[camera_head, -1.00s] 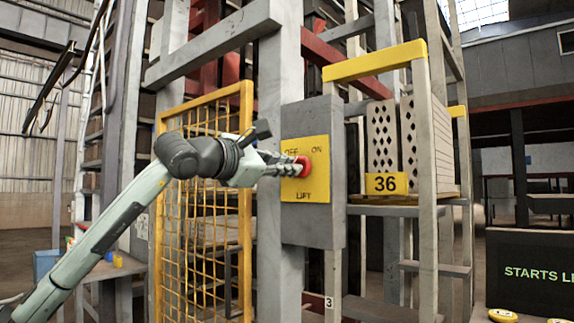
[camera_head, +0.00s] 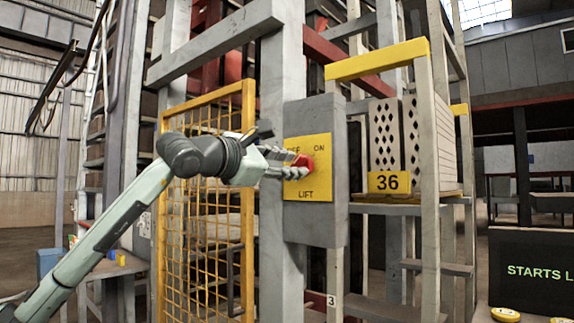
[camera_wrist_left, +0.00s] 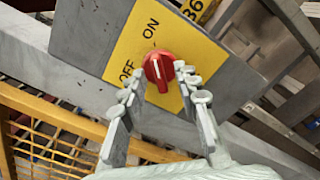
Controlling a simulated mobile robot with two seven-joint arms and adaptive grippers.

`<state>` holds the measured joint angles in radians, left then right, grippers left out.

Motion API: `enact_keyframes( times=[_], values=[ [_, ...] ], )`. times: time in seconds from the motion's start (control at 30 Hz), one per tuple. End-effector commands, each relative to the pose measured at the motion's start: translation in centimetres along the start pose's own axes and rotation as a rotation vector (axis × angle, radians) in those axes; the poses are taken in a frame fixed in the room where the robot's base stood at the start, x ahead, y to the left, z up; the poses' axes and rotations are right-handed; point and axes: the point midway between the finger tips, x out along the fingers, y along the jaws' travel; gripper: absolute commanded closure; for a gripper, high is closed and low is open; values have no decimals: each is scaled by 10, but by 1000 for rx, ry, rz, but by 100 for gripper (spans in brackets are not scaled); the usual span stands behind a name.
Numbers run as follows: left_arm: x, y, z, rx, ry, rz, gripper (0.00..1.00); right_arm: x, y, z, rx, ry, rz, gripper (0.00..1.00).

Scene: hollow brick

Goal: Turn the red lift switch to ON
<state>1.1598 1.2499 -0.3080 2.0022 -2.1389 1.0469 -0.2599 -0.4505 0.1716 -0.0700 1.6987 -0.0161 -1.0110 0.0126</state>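The red lift switch (camera_head: 302,166) is a round knob on a yellow plate (camera_head: 316,191) marked OFF, ON and LIFT, on a grey box. In the left wrist view the switch (camera_wrist_left: 158,70) has a white mark lying roughly in line with the ON label. My left gripper (camera_head: 299,166) is at the switch. Its fingers (camera_wrist_left: 158,76) are parted, one on each side of the knob, with the tips close to it; I cannot tell whether they touch. My right gripper is not in view.
A yellow mesh gate (camera_head: 248,200) stands left of the grey switch box (camera_head: 317,235). Right of the box, a lift frame with a yellow top bar (camera_head: 380,61) holds pale perforated bricks (camera_head: 384,135) above a 36 sign (camera_head: 390,181). A black screen (camera_head: 530,270) is at lower right.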

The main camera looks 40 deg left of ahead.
Motion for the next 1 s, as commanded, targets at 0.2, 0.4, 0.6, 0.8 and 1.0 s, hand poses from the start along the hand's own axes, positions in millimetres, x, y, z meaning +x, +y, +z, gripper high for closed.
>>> enact_keyframes(
  times=[0.2, 0.4, 0.6, 0.8, 1.0],
  values=[
    [-22, 1, -1, 4, 4, 3, 69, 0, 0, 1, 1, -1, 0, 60],
    [-53, -1, -1, 8, 8, -1, 69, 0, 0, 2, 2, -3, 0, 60],
    [-67, 1, 1, 10, 2, 2, 69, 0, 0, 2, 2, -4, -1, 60],
    [-74, 0, 0, 3, 2, -1, 69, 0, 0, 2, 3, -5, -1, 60],
    [-75, 0, 0, 0, 0, -1, 69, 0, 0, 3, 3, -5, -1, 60]
  ],
)
